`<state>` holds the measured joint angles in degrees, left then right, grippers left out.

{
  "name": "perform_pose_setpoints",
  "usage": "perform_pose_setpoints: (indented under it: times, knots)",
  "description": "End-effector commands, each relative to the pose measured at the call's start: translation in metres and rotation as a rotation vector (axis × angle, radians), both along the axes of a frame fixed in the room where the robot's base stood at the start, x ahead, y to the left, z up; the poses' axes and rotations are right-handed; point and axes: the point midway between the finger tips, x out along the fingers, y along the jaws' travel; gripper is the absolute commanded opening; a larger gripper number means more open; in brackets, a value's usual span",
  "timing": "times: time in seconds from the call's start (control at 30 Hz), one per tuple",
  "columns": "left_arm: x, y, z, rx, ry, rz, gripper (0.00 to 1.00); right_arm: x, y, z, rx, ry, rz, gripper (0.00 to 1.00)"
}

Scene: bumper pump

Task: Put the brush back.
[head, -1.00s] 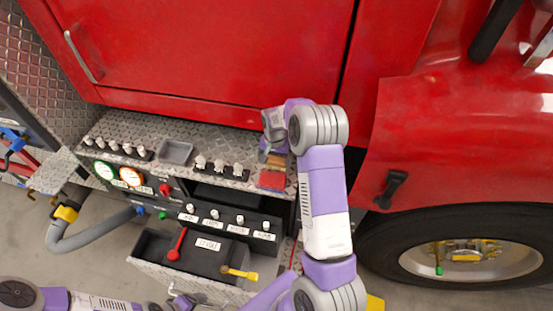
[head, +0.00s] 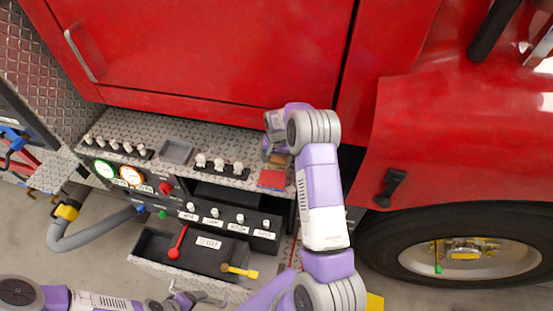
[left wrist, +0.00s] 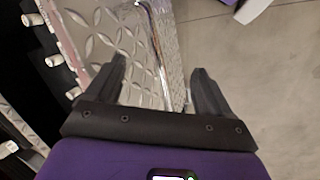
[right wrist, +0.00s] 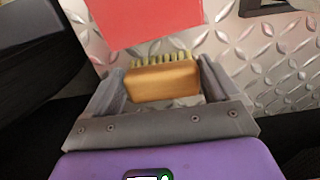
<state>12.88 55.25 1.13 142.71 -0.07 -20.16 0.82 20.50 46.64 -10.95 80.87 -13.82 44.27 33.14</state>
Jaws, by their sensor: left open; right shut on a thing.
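The brush (right wrist: 162,84) has a wooden back and pale bristles. In the right wrist view it lies between the fingers of my right gripper (right wrist: 160,72), which is shut on it. Its bristles point toward a flat red pad (right wrist: 143,20), which also shows on the diamond-plate ledge in the head view (head: 272,179). In the head view my right gripper (head: 268,150) is above the ledge, just behind the pad, and mostly hides the brush. My left gripper (left wrist: 160,75) is open and empty beside a metal diamond-plate edge, low in front of the panel.
A small grey tray (head: 176,152) and rows of white-capped switches (head: 219,166) sit on the ledge (head: 130,129). The red truck body (head: 200,50) rises behind the ledge.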

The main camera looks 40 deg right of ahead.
Motion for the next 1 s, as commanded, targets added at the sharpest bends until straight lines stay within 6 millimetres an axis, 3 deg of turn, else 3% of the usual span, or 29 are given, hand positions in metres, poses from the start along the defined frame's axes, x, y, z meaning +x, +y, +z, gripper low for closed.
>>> perform_pose_setpoints:
  times: [0.1, 0.43, 0.8, 1.0]
  knots:
    - [0.000, 0.000, -0.001, 0.000, 0.000, 0.000, 0.82, 0.000, 0.000, -0.001, 0.001, 0.001, 0.000, 1.00]
    - [0.000, 0.000, 0.004, 0.000, 0.000, 0.000, 0.82, 0.000, 0.000, 0.007, -0.001, -0.001, 0.000, 1.00]
    - [0.000, 0.000, 0.002, 0.000, 0.000, 0.000, 0.82, 0.001, 0.000, 0.082, -0.002, -0.004, 0.000, 1.00]
    - [0.000, 0.000, 0.002, 0.000, 0.000, 0.000, 0.82, 0.000, 0.000, 0.113, -0.001, -0.002, 0.001, 1.00]
